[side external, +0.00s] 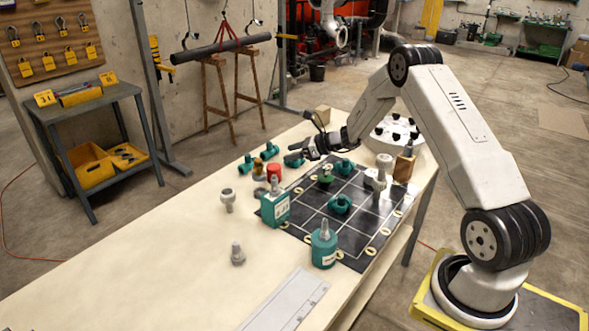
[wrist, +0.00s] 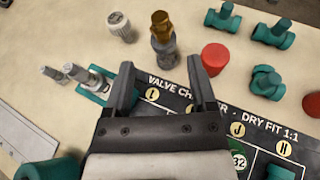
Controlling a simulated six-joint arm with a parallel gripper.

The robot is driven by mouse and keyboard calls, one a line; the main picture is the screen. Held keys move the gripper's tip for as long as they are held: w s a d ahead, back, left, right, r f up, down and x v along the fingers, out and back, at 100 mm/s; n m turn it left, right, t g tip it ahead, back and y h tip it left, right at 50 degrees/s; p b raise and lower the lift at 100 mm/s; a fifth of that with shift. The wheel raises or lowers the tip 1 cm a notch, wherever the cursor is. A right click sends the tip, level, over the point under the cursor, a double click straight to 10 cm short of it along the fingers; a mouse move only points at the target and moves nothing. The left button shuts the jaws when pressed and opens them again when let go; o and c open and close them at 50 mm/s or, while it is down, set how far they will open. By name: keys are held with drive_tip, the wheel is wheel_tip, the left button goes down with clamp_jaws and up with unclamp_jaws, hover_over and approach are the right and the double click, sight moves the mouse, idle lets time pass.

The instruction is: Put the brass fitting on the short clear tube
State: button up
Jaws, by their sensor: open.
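The brass-coloured fitting (wrist: 161,24) stands upright on a grey stub (wrist: 163,52) in the wrist view, just beyond my fingertips. It shows small and dark in the side view (side external: 258,167). My gripper (wrist: 161,66) is open and empty, its two fingers apart in line with the stub; I see no contact. I cannot tell which piece is the short clear tube; a pale grey tube (side external: 275,184) stands on a green block (side external: 275,208), and the stub is another pale candidate.
Red caps (wrist: 215,58) and green tees (wrist: 222,17) lie right of the fitting in the wrist view. A white fitting (wrist: 121,26) stands left of it. The black mat (side external: 356,238) holds several valve parts. The table's near left is mostly clear.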

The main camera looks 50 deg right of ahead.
drive_tip(key=s+a+n+g, duration=0.1)
drive_tip(key=a+n, duration=0.1)
drive_tip(key=a, duration=0.1)
drive_tip(key=s+a+n+g, duration=0.1)
drive_tip(key=a+n+g, duration=0.1)
drive_tip(key=a, duration=0.1)
drive_tip(key=s+a+r+n+g, duration=0.1)
drive_tip(key=s+a, duration=0.1)
drive_tip(key=a, duration=0.1)
drive_tip(key=shift+n+y, duration=0.4)
drive_tip(key=s+a+r+n+g+h, duration=0.2)
drive_tip(key=s+a+n, duration=0.4)
drive_tip(key=s+n, duration=0.5)
drive_tip(key=s+a+r+n+g+h, duration=0.2)
drive_tip(key=s+a+n+h, duration=0.3)
drive_tip(key=s+n, duration=0.7)
drive_tip(key=shift+a+n+g, duration=0.8)
drive_tip(key=shift+a+n, duration=0.1)
drive_tip(key=shift+a, duration=0.15)
